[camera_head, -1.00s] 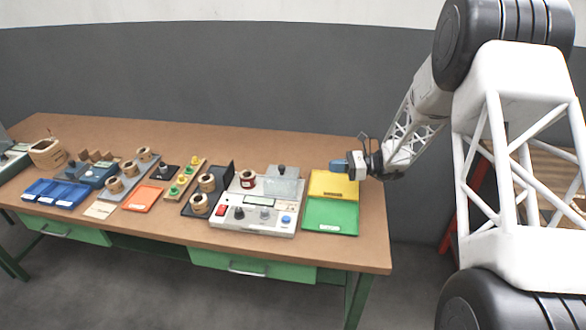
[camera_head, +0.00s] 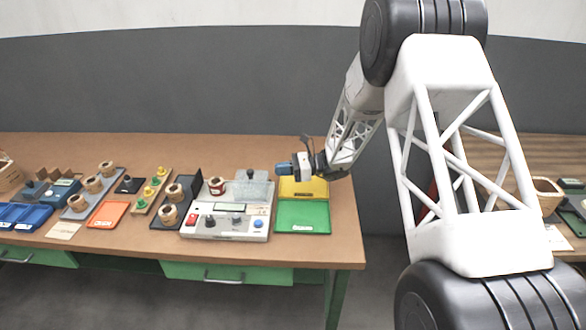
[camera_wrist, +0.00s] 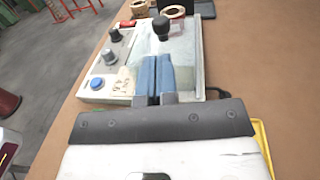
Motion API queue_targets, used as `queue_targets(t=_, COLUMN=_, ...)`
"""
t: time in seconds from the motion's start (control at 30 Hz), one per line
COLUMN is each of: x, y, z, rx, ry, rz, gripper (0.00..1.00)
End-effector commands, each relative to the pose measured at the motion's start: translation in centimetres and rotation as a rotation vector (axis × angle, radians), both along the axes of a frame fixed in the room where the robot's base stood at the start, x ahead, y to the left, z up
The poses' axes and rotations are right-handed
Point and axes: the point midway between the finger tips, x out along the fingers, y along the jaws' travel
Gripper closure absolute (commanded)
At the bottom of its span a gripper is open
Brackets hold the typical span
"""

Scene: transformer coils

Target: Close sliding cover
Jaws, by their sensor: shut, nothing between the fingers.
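The sliding cover is a clear plate (camera_head: 257,189) with a black knob (camera_head: 250,174), on the right rear part of the white tester box (camera_head: 228,233). In the wrist view the clear cover (camera_wrist: 186,50) and its upright black knob (camera_wrist: 162,26) lie just ahead of the fingers. Red-labelled coil (camera_head: 217,186) stands on the box left of the cover. My gripper (camera_head: 281,168), with blue fingers, is right of the knob, near the yellow tray's rear left. The fingers (camera_wrist: 157,76) are together and empty. Whether they touch the cover I cannot tell.
The yellow tray (camera_head: 304,187) and green tray (camera_head: 303,217) lie right of the box. The box front has a red switch (camera_head: 193,220), knobs and a blue button (camera_head: 258,223). Coils on a black stand (camera_head: 157,222) are close on its left.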

Motion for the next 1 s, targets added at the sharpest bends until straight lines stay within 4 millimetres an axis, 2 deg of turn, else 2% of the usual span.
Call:
queue_targets(t=0.2, x=-0.5, y=3.3, z=-0.2, rx=-0.001, ry=0.000, rz=0.002, gripper=1.00)
queue_targets(t=0.4, x=-0.9, y=5.4, z=-0.3, rx=0.000, ry=0.000, rz=0.001, gripper=1.00)
queue_targets(t=0.63, x=-1.0, y=6.4, z=-0.4, rx=-0.001, ry=0.000, rz=0.000, gripper=1.00)
queue_targets(t=1.0, x=-1.0, y=6.5, z=-0.4, rx=-0.001, ry=0.000, rz=0.000, gripper=1.00)
